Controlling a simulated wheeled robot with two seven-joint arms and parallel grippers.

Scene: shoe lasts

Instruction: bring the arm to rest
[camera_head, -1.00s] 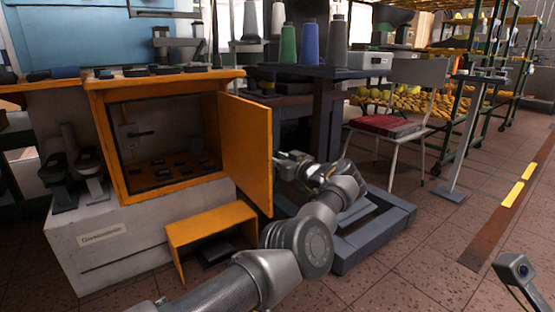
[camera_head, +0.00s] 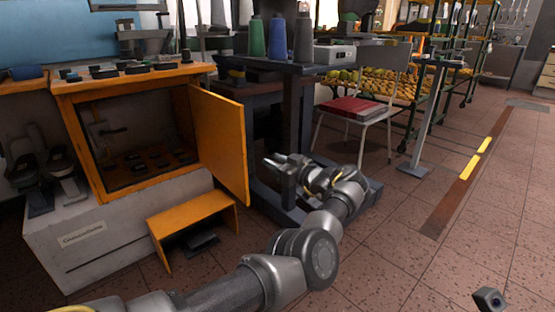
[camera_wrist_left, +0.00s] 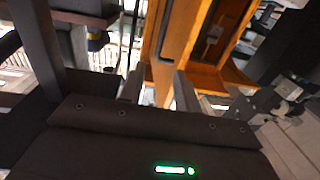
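My left arm comes in from the bottom left of the head view. Its gripper (camera_head: 276,164) is empty, just right of the open door (camera_head: 220,142) of an orange cabinet (camera_head: 72,112), with a visible gap to the door. In the left wrist view, the two fingers of the left gripper (camera_wrist_left: 158,92) stand apart with nothing between them. The orange cabinet shows beyond them (camera_wrist_left: 178,45).
A dark table frame (camera_head: 292,100) with thread spools stands behind my left gripper. A small orange stand (camera_head: 192,212) is on the floor below the door. The floor at right is mostly clear.

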